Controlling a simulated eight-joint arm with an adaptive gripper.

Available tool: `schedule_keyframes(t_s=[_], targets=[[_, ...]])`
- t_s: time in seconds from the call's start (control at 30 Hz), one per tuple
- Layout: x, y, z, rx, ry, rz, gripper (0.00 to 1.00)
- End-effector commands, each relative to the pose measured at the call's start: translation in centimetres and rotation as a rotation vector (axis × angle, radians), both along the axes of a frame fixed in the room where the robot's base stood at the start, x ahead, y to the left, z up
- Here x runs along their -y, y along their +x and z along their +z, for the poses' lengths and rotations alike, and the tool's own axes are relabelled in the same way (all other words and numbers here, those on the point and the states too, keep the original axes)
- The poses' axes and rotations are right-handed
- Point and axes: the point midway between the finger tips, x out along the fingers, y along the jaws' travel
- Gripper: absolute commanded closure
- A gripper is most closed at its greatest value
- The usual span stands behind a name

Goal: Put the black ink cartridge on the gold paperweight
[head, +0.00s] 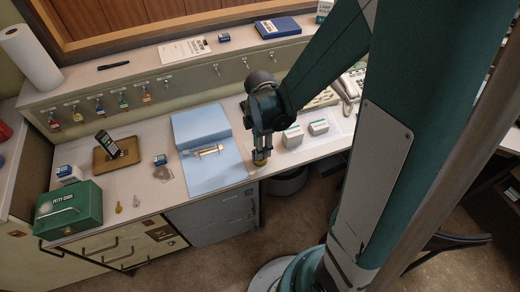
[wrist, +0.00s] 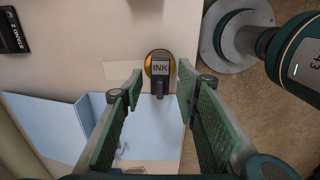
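The black ink cartridge (wrist: 161,87), with a grey "INK" label, is on the round gold paperweight (wrist: 148,66) in the wrist view. The paperweight shows as a gold rim around the cartridge's upper part. In the head view the gold paperweight (head: 261,160) is at the desk's front edge, right under my gripper (head: 262,152); I cannot make out the cartridge there. In the wrist view my gripper (wrist: 160,78) is open, its green-padded fingers spread to either side of the cartridge with gaps visible. Whether the cartridge rests fully on the paperweight is hard to tell.
A blue folder (head: 226,181) with a gold-coloured item lies left of my gripper. Small white boxes (head: 293,137) stand to the right. The floor drops away beyond the front edge.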

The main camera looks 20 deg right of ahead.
Motion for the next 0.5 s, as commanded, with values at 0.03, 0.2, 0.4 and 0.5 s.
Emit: schedule_keyframes(t_s=[0.03,0.2,0.4,0.5], targets=[[0.0,0.0,0.8,0.0,0.0,0.0,0.69],[0.0,0.0,2.8,0.0,0.0,0.0,0.69],[0.0,-0.1,5.1,0.0,0.0,0.0,0.69],[0.0,0.0,6.3,0.0,0.0,0.0,0.69]])
